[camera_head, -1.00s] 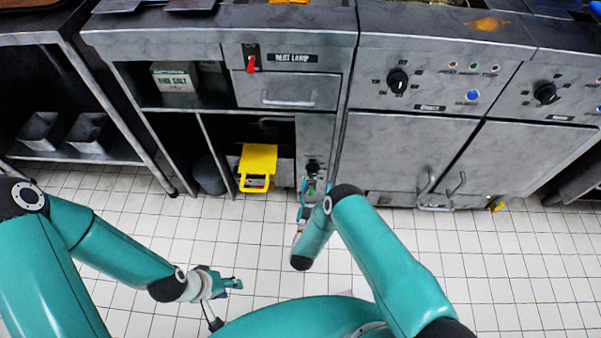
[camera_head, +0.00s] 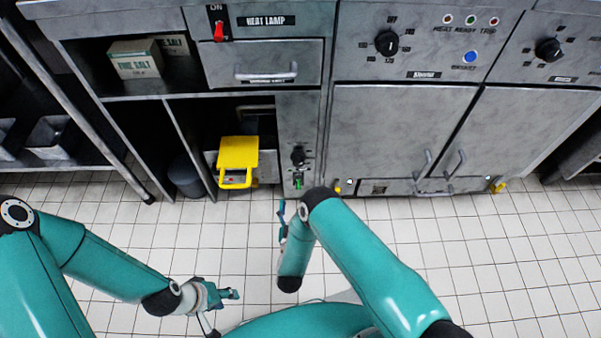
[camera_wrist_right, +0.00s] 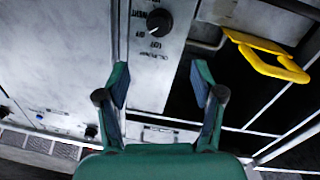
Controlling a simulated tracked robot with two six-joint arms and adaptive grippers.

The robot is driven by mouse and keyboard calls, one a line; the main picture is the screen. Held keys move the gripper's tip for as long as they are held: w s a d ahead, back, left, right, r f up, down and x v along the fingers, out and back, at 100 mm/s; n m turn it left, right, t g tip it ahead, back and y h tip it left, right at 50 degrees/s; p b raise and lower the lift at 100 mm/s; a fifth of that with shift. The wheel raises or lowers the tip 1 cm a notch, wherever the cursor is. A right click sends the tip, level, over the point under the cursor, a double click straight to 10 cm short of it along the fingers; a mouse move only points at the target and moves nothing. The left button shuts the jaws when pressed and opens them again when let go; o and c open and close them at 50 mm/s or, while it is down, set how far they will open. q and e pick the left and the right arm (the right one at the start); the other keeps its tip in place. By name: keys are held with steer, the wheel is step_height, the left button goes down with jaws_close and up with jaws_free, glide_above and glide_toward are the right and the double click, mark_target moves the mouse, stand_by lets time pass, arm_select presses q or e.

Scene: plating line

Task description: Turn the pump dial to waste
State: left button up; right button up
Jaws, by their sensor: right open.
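The pump dial (camera_head: 298,156) is a round black knob on the narrow grey panel (camera_head: 299,120) right of the open bay. In the right wrist view the dial (camera_wrist_right: 159,22) appears at the top, with small upside-down labels around it. In the head view my right gripper (camera_head: 282,212) is partly hidden by my forearm. My left gripper (camera_head: 228,294) is low over the floor, away from the panel.
A yellow handled part (camera_head: 238,155) juts from the bay left of the panel; it also shows in the wrist view (camera_wrist_right: 270,55). A green switch (camera_head: 298,182) sits below the dial. A red heat lamp switch (camera_head: 219,31) and a drawer are above. The tiled floor is clear.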

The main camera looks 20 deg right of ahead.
mark_target(298, 164)
arm_select(q)
step_height(298, 164, down, 7)
steer(key=b, duration=0.6)
arm_select(e)
steer(key=x, duration=1.4)
steer(key=shift+w+d, duration=0.15)
steer(key=shift+w, duration=0.1)
arm_select(q)
steer(key=shift+f, duration=0.1)
